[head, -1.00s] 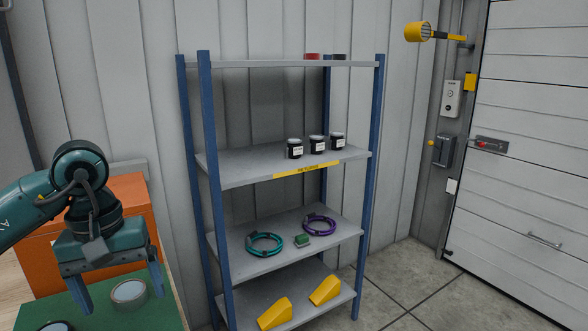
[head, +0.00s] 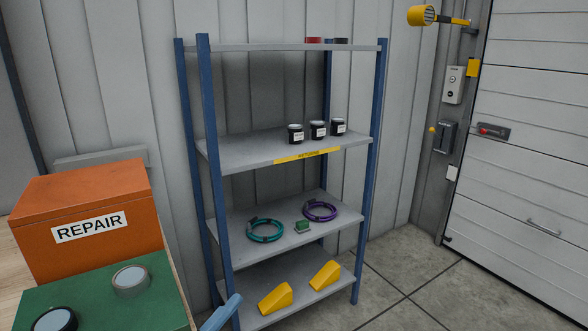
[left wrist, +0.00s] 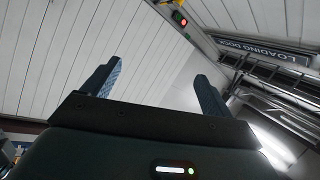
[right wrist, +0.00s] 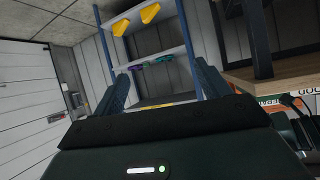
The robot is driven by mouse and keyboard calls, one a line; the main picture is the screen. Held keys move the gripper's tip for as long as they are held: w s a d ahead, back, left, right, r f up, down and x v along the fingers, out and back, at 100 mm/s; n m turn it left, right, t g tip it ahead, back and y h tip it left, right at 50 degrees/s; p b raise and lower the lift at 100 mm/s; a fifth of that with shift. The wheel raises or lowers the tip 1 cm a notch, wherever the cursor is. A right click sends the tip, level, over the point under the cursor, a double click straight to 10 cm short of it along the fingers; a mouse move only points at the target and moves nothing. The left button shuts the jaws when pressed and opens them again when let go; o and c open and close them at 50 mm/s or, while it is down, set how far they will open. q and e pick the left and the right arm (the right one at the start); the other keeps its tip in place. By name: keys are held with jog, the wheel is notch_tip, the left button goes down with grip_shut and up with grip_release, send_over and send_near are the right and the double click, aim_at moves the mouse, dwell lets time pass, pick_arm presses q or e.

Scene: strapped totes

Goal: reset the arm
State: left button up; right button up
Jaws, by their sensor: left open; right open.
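My left gripper (left wrist: 155,78) is open and empty in the left wrist view, its two blue fingers apart against a pale ribbed surface. My right gripper (right wrist: 160,80) is open and empty in the right wrist view, pointing toward the shelf rack, which appears upside down there. In the head view only one blue finger shows at the bottom edge, in front of the rack's lower left; I cannot tell which gripper it belongs to. The rest of both arms is hidden from the head view.
The blue-post rack (head: 207,130) holds jars (head: 318,131), cable coils (head: 265,231) and yellow wedges (head: 276,298). An orange REPAIR box (head: 85,205) and tape rolls (head: 131,281) on a green mat (head: 170,307) are at left. Floor before the door is clear.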

pick_arm(q)
jog(key=s+a+f+n+g+y+p, duration=0.1)
jog(key=s+a+f+n+g+y, duration=0.2)
jog(key=f+n, duration=0.5)
jog(key=s+a+f+n+g+y+p, duration=0.2)
jog(key=s+f+n+y, duration=0.4)
jog(key=f, duration=0.5)
jog(key=shift+s+a+f+n+g, duration=0.2)
jog(key=shift+s+a+n+g, duration=0.5)
jog(key=shift+s+a+n, duration=0.65)
pick_arm(e)
jog(key=shift+d+r+h, duration=0.3)
jog(key=shift+d+r, duration=0.25)
jog(key=shift+d, duration=0.1)
pick_arm(q)
jog(key=shift+w+d, duration=0.2)
jog(key=shift+d, duration=0.1)
